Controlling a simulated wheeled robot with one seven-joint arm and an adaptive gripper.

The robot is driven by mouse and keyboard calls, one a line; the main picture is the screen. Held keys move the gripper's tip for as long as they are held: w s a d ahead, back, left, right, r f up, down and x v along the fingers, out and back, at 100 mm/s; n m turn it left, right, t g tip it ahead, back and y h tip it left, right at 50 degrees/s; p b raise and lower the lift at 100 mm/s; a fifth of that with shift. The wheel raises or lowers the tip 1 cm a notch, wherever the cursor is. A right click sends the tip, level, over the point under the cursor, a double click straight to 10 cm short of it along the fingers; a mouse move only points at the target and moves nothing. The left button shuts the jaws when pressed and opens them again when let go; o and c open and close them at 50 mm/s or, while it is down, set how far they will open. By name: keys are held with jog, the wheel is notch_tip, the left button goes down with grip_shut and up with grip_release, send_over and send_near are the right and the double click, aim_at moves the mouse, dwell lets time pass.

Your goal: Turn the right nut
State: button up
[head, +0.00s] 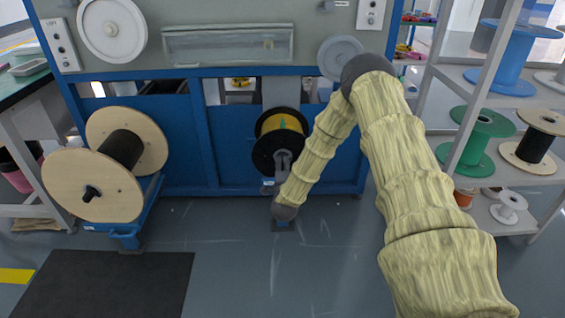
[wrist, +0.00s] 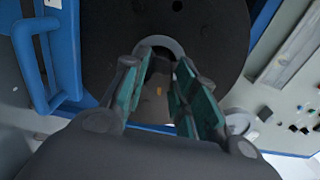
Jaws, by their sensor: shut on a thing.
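The right nut (wrist: 160,42) shows in the wrist view as a grey rounded rim at the centre of a black spool flange (wrist: 222,35). My gripper (wrist: 158,66) reaches to it, with one teal-padded finger on each side, shut on the nut. The fingers hide most of the nut. In the head view my gripper (head: 282,160) is at the centre front of the black spool (head: 262,158) with yellow-green cable, mounted in the blue machine. The nut itself is hidden there by the gripper.
A large wooden-flanged spool (head: 90,185) stands on a blue stand at left. A shelf (head: 470,95) with green, blue and black spools stands at right. A blue handle (wrist: 35,65) lies left of the flange in the wrist view. The floor in front is clear.

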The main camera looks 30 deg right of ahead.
jog(key=n+p, duration=0.4)
jog(key=n, duration=0.4)
jog(key=n+p, duration=0.3)
jog(key=n, duration=0.5)
jog(key=shift+s+f+n+p, duration=0.1)
jog(key=shift+f+n+p, duration=0.1)
jog(key=shift+n+p, duration=0.15)
jog(key=n+p, duration=0.1)
jog(key=n, duration=0.9)
jog(key=shift+s+d+n, duration=0.1)
jog(key=shift+n, duration=0.25)
jog(key=n+b, duration=0.5)
jog(key=n, duration=1)
jog(key=shift+d+r+b, duration=0.1)
jog(key=shift+r+b, duration=0.05)
jog(key=shift+b, duration=0.15)
jog(key=shift+n, duration=0.4)
